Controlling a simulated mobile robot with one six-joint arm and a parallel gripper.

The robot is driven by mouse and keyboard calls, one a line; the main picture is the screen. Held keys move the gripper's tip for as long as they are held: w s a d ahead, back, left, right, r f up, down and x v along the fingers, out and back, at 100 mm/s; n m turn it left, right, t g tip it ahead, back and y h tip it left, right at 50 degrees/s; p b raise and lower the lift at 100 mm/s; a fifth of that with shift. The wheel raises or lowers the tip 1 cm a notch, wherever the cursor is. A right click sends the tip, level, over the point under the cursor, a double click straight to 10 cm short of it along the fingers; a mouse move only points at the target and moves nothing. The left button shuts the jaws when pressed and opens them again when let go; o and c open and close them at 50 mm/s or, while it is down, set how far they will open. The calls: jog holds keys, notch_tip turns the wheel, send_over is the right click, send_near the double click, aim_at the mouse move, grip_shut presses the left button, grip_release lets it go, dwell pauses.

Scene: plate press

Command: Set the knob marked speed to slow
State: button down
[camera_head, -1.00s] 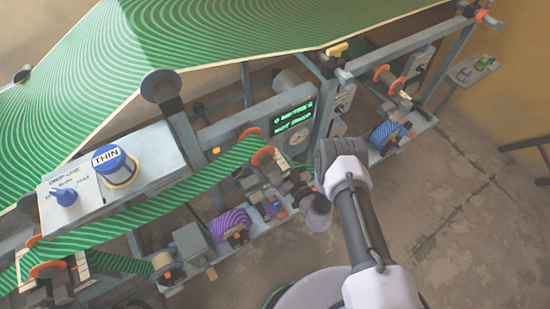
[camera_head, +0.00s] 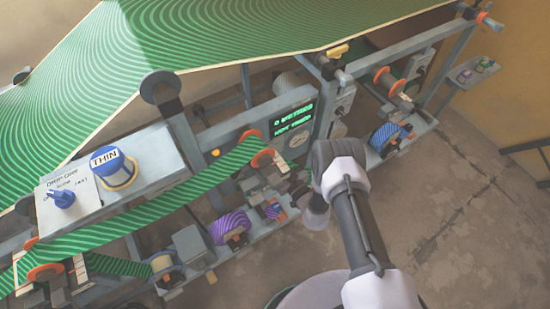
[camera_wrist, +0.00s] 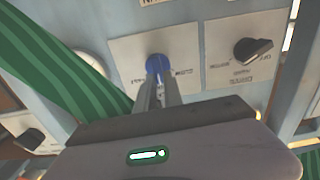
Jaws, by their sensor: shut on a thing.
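In the wrist view a blue knob (camera_wrist: 155,66) sits on a white label plate (camera_wrist: 126,50). The small print on the plate is upside down and too blurred to read, so I cannot tell if it says speed. My gripper (camera_wrist: 157,84) is shut on this blue knob, with its two narrow fingers partly covering it. In the head view my arm reaches the machine's middle, and the fingertips and the held knob are hidden. Another blue knob (camera_head: 62,196) stands on a white plate at the left of the head view, apart from my arm, its small print hard to read.
A black knob (camera_wrist: 251,50) is close to the right of the held one in the wrist view. A green striped web (camera_wrist: 65,70) runs close on the left. A blue-topped drum marked THIN (camera_head: 110,166) and a green-lit display (camera_head: 294,116) are on the machine.

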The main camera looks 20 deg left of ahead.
jog(key=n+b, duration=0.1)
jog(key=n, duration=0.3)
jog(key=n+b, duration=0.2)
jog(key=n, duration=0.1)
jog(key=s+f+n+b, duration=0.1)
jog(key=n, duration=0.3)
jog(key=shift+a+n+b, duration=0.3)
jog(key=shift+a+b, duration=0.1)
dwell(0.4)
jog(key=c, duration=1.5)
grip_release()
jog(key=shift+o, duration=0.2)
jog(key=p+v, duration=0.5)
jog(key=v, duration=1.2)
jog(key=shift+s, duration=0.25)
